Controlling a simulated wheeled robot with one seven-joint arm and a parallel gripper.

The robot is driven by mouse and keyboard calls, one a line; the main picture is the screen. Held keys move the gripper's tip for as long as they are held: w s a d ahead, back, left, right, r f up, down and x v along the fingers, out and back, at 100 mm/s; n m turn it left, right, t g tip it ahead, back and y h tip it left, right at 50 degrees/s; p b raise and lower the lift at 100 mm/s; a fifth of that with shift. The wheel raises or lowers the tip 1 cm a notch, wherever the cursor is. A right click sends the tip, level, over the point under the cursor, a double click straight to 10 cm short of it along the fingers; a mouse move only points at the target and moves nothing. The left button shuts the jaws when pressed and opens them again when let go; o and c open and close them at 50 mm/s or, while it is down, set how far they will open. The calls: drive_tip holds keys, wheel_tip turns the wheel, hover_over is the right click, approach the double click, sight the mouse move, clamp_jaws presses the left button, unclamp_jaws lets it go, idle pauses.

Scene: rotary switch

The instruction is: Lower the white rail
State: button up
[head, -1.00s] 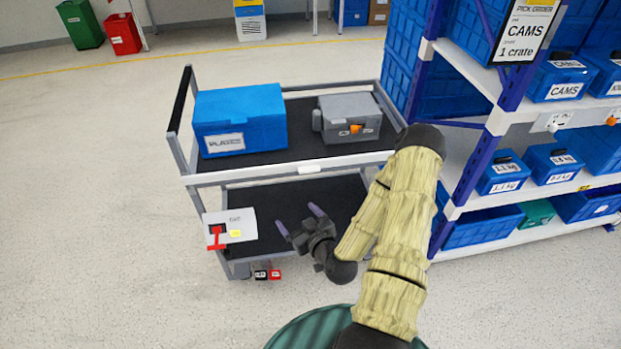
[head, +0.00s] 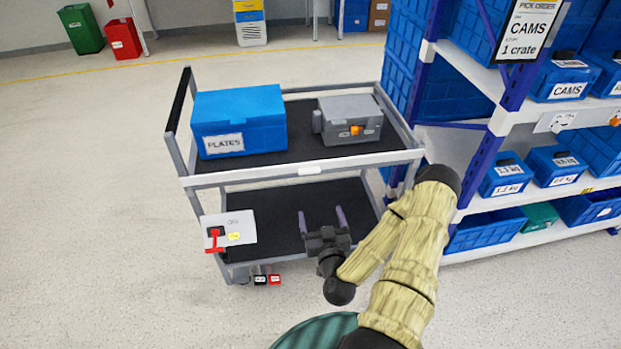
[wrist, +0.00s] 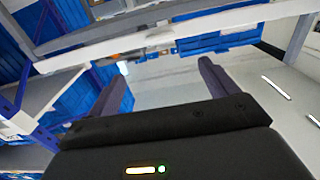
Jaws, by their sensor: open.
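The white rail (head: 250,178) runs level along the front edge of the trolley's upper shelf. A small pale handle or latch (head: 309,170) sits near its middle. My gripper (head: 321,212) is open and empty, below and in front of the rail, with its fingers pointing at the trolley. It is apart from the rail. In the wrist view, the fingers (wrist: 160,75) are spread and a pale bar, likely the rail (wrist: 160,38), crosses above them.
A blue PLATES crate (head: 240,120) and a grey box with an orange switch (head: 350,120) stand on the upper shelf. A white panel with a red lever (head: 228,231) hangs at the trolley's front left. A shelf rack (head: 478,165) with blue bins stands close on the right.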

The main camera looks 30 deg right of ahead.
sight(310, 173)
drive_tip(key=b+x, duration=0.2)
drive_tip(key=x, duration=1.4)
drive_tip(key=shift+w+b, duration=0.2)
drive_tip(key=shift+b, duration=0.1)
drive_tip(key=shift+c, duration=0.4)
drive_tip(key=c, duration=1.3)
wheel_tip(310, 173, down, 6)
drive_tip(key=b, duration=0.5)
drive_tip(key=shift+r, duration=0.1)
drive_tip(key=shift+s, duration=0.1)
